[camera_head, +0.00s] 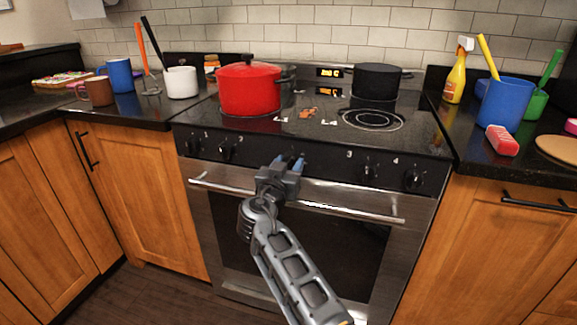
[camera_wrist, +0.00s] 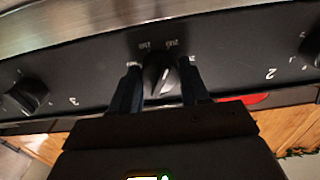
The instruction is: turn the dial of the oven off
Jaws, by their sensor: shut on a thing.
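The oven (camera_head: 300,225) has a black control panel with several dark knobs. In the wrist view the middle dial (camera_wrist: 161,76), black with a light pointer line and temperature numbers around it, lies between the two fingers of my gripper (camera_wrist: 160,88). In the head view my gripper (camera_head: 289,163) is at the middle of the panel and mostly hides this dial. My gripper is shut on the dial, one finger at each side. The pointer line is slightly tilted in the wrist view.
Neighbouring knobs sit left (camera_head: 225,152) and right (camera_head: 368,173) on the panel. The oven handle (camera_head: 300,204) runs just below my gripper. A red pot (camera_head: 250,92) and a black pot (camera_head: 376,84) stand on the cooktop. Cups and a spray bottle (camera_head: 456,75) stand on the side counters.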

